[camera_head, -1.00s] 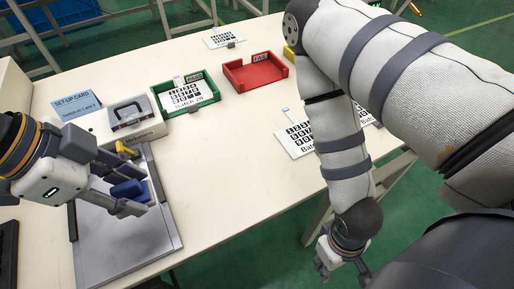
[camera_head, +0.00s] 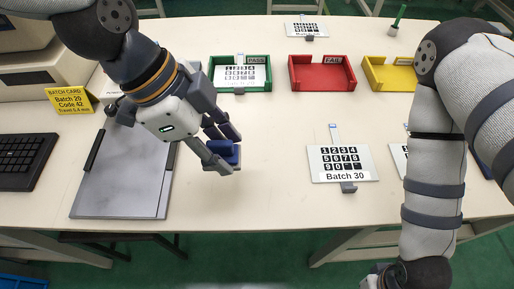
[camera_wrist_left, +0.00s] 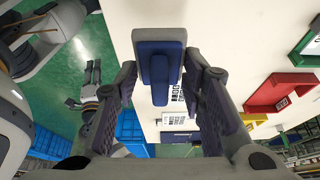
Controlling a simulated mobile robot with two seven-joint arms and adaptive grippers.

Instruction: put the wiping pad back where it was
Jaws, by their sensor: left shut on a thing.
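The wiping pad (camera_head: 224,152) is blue with a grey plate-like part. It sits in the jaws of my left gripper (camera_head: 230,155), just right of the grey metal plate (camera_head: 120,185) and over bare table. In the left wrist view the pad (camera_wrist_left: 158,50) shows between the two fingers of my left gripper (camera_wrist_left: 163,75), its blue handle pointing toward the palm. I cannot tell how high the pad is above the table. My right gripper (camera_head: 376,281) is at the bottom edge, mostly cut off, so its jaws are unclear.
A green PASS tray (camera_head: 212,78) holds a keypad film. A red FAIL tray (camera_head: 323,86) and a yellow tray (camera_head: 374,84) stand beside it. A Batch 30 film (camera_head: 340,178) lies mid-table. A yellow batch card (camera_head: 70,99) and a keyboard (camera_head: 30,175) are at left.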

